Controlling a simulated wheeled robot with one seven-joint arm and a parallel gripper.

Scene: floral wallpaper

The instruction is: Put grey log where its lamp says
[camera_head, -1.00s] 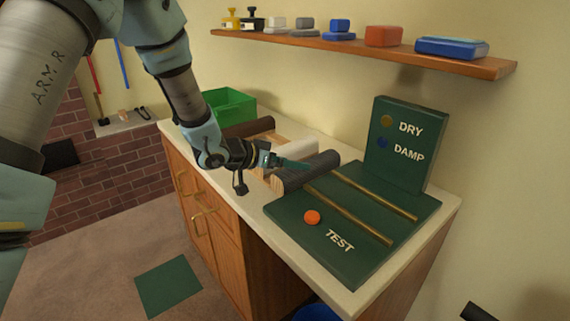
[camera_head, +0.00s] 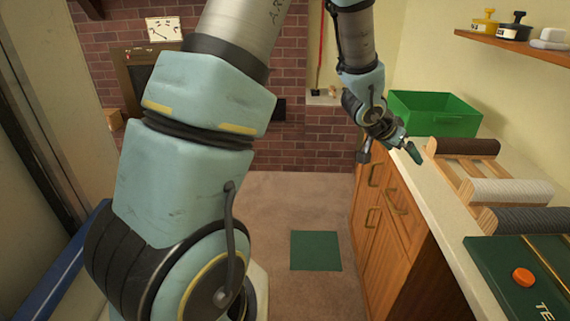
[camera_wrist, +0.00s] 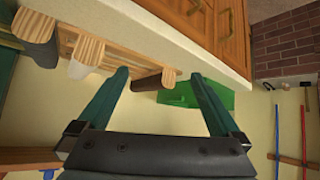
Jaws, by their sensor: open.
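The grey log (camera_head: 528,219) lies on the wooden rack (camera_head: 458,187) on the counter, the nearest of three logs, beside the green test board (camera_head: 505,280). The board has an orange button (camera_head: 523,277); its lamp panel is out of view now. My gripper (camera_head: 412,150) is open and empty, at the counter's edge near the dark brown log (camera_head: 468,147), apart from the grey log. In the wrist view my fingers (camera_wrist: 162,100) are spread with nothing held between them. The grey log (camera_wrist: 42,50) shows there at the upper left.
A white log (camera_head: 510,191) lies between the other two. A green bin (camera_head: 440,122) stands at the counter's far end. A green mat (camera_head: 316,251) lies on the floor. A shelf (camera_head: 525,45) with weights hangs on the right wall.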

